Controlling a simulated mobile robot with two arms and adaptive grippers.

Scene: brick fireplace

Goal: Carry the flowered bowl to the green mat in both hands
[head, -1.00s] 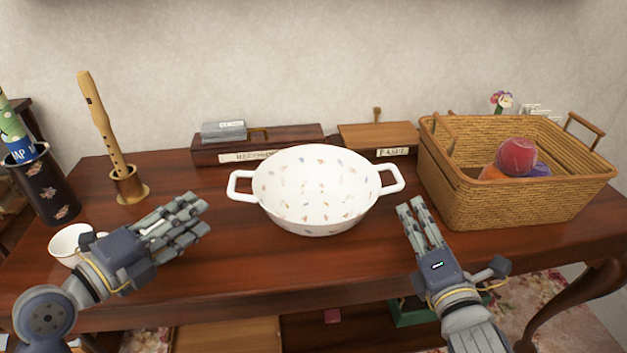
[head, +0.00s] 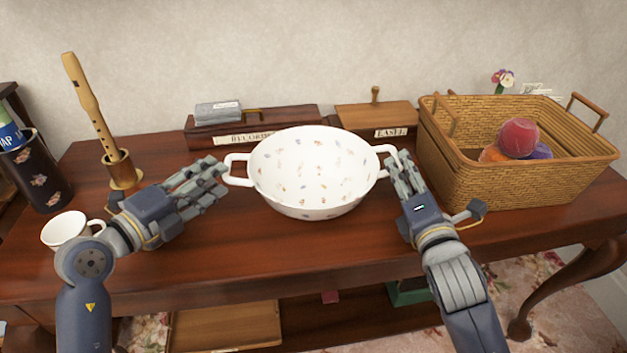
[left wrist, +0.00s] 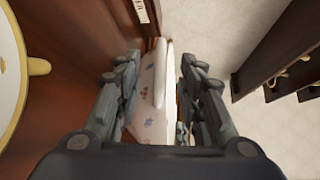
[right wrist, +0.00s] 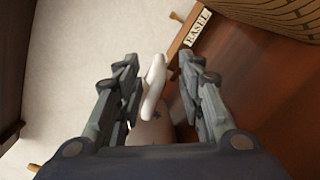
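The flowered bowl (head: 312,180) is white with small flowers inside and a loop handle on each side. It stands upright on the dark wooden table. My left gripper (head: 222,172) is open at the bowl's left handle; in the left wrist view the handle (left wrist: 160,75) lies between the spread fingers. My right gripper (head: 398,162) is at the right handle; in the right wrist view that handle (right wrist: 154,85) lies between its open fingers. Neither gripper has closed on a handle. I see no green mat on the table.
A wicker basket (head: 530,175) with yarn balls stands close right of my right gripper. A white cup (head: 66,230) sits beside my left arm. A recorder in a stand (head: 124,172) is behind it. Label boxes (head: 250,130) line the wall. The table front is clear.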

